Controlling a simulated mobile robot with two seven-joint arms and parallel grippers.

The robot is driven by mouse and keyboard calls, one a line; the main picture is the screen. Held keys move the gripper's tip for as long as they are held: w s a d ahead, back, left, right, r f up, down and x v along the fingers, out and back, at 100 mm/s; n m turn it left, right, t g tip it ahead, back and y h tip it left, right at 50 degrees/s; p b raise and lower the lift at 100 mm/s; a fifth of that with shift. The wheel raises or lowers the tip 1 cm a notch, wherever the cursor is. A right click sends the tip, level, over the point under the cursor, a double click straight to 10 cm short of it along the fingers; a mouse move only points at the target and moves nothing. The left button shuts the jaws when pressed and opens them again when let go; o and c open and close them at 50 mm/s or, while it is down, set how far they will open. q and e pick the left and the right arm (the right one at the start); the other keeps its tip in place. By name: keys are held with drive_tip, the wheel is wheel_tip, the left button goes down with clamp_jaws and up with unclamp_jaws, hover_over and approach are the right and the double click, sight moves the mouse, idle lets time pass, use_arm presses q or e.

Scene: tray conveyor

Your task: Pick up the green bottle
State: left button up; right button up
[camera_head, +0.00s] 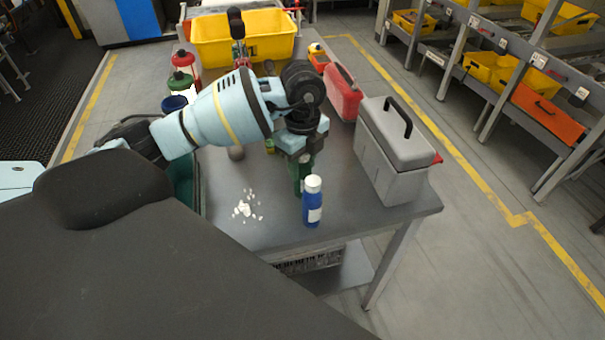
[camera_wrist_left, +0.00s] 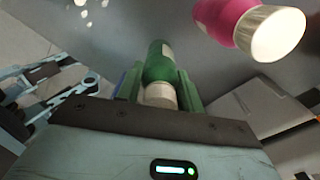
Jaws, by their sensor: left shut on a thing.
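The green bottle (camera_wrist_left: 157,66) with a white cap shows in the left wrist view. My left gripper (camera_wrist_left: 160,88) is shut on it, with a green finger on each side near the cap. In the head view my left gripper (camera_head: 303,176) points down over the grey table (camera_head: 270,225), just behind a blue bottle (camera_head: 312,207) with a white cap. There the fingers largely hide the green bottle. I cannot tell whether it touches the table. My right gripper is not in view.
A grey toolbox (camera_head: 395,150) and a red case (camera_head: 343,95) stand to the right. A yellow bin (camera_head: 243,40) is at the back. White scraps (camera_head: 246,206) lie front left.

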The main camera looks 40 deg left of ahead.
use_arm(q)
drive_tip(key=shift+r, duration=0.15)
drive_tip(key=shift+c, duration=0.5)
drive_tip(key=shift+r, duration=0.5)
wheel_tip(320, 180, up, 2)
drive_tip(key=shift+r, duration=0.1)
drive_tip(key=s+a+r, duration=0.1)
drive_tip(key=s, duration=1.5)
drive_tip(key=shift+a+r, duration=0.25)
drive_tip(key=shift+a, duration=0.1)
